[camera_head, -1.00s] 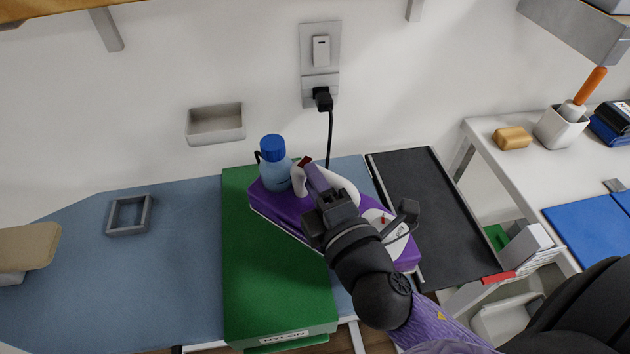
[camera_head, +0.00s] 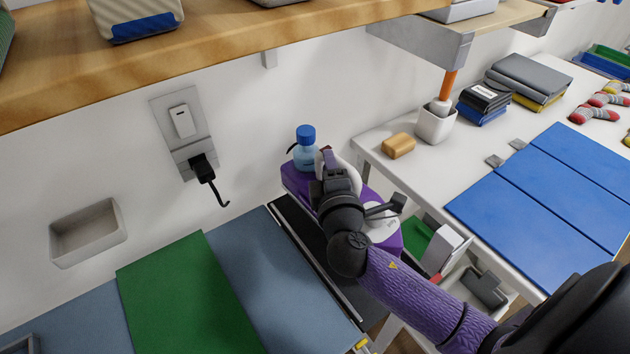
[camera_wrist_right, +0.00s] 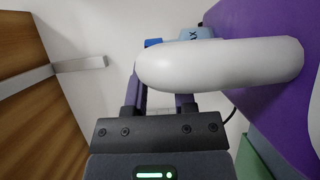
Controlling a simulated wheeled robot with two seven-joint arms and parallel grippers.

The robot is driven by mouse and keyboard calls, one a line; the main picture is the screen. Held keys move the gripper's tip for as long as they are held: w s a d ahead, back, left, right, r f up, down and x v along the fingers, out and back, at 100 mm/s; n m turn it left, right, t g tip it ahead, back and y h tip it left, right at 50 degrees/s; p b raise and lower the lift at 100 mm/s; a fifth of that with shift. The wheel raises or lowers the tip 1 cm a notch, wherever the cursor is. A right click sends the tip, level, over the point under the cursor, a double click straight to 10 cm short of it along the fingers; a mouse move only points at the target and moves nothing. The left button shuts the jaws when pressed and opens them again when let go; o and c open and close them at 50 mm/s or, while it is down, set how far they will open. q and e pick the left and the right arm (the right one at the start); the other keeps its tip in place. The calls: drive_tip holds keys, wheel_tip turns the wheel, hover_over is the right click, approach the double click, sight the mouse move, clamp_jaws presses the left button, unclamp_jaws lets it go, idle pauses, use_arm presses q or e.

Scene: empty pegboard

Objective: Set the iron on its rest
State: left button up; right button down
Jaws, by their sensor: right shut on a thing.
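The iron (camera_head: 298,183) has a purple body, a white handle (camera_head: 347,168) and a light-blue bottle-like part with a blue cap at its far end. My right gripper (camera_head: 332,165) is shut on the handle. The handle crosses in front of the fingers in the right wrist view (camera_wrist_right: 220,66), so the contact is partly hidden. The dark tray-like rest (camera_head: 293,228) lies at the right end of the blue ironing board. The iron is over it in the head view and hides its far part. I cannot tell whether they touch. My left gripper is out of view.
A green cloth (camera_head: 185,290) lies on the board (camera_head: 265,270). A black plug (camera_head: 203,168) with a cord sits in the wall outlet. A wooden shelf (camera_head: 230,45) hangs above. A white table (camera_head: 375,150) with soap, a cup and blue folded cloth stands at right.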

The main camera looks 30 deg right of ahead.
drive_tip(key=shift+w+d+r+h, duration=0.1)
drive_tip(key=shift+w+d+h, duration=0.05)
drive_tip(key=shift+d+h, duration=0.2)
wheel_tip(320, 180, down, 6)
drive_tip(key=b, duration=0.5)
drive_tip(key=shift+r, duration=0.1)
drive_tip(key=shift+f+b, duration=0.35)
drive_tip(key=shift+f, duration=0.1)
drive_tip(key=shift+c, duration=1.8)
unclamp_jaws()
